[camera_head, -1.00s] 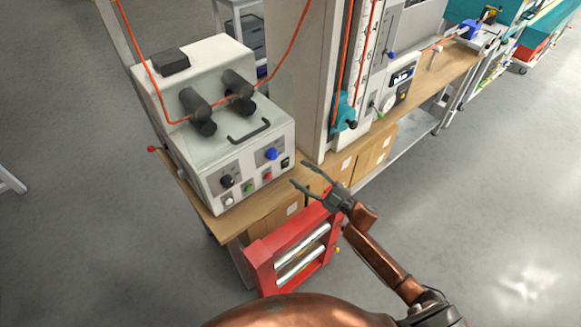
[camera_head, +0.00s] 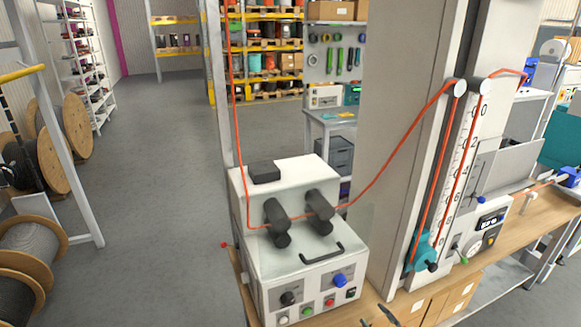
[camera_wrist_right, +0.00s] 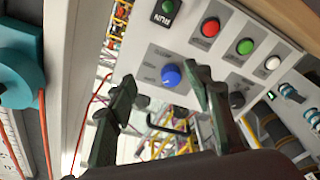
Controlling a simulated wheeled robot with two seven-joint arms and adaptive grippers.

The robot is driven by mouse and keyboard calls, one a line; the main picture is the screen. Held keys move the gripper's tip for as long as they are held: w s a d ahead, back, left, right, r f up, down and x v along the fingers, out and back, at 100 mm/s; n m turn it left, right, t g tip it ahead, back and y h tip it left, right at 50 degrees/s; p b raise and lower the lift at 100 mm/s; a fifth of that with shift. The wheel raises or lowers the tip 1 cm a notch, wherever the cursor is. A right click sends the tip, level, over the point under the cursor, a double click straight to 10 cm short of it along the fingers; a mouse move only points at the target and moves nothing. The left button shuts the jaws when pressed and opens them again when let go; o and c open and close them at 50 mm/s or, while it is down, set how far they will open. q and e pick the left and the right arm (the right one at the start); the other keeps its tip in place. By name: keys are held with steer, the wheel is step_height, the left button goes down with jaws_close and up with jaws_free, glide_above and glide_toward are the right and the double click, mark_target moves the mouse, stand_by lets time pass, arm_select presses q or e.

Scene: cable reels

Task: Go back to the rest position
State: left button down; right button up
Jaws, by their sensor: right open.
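My right gripper (camera_wrist_right: 164,80) is open and empty in the right wrist view, its two dark fingers spread apart. The control panel of the grey-white cable machine (camera_wrist_right: 215,65) lies beyond the fingers, with a blue knob (camera_wrist_right: 171,75) showing between them. In the head view only a dark tip of my right gripper (camera_head: 383,314) shows at the bottom edge, in front of the bench and right of the machine (camera_head: 300,262). I cannot tell its exact distance from the panel. My left gripper is not in view.
An orange cable (camera_head: 237,130) runs over the machine's black rollers to a tall grey column (camera_head: 405,120). Cable drums (camera_head: 65,150) stand at the left. The floor between (camera_head: 165,200) is open.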

steer(key=s+d+f+m+g+h, duration=0.55)
steer(key=s+f+m+h, duration=0.35)
steer(key=s+f, duration=0.2)
steer(key=s+f+m+g, duration=0.2)
steer(key=s+f+g, duration=0.15)
steer(key=s, duration=0.95)
steer(key=s+f+m+g, duration=0.2)
steer(key=s+g, duration=0.3)
steer(key=s, duration=0.7)
steer(key=s+f+g, duration=0.2)
steer(key=s+f, duration=0.1)
steer(key=f, duration=2.7)
steer(key=s+a+f+n, duration=0.1)
steer(key=s+f, duration=1.5)
steer(key=s, duration=0.3)
steer(key=shift+f+g, duration=0.2)
steer(key=shift+g, duration=0.2)
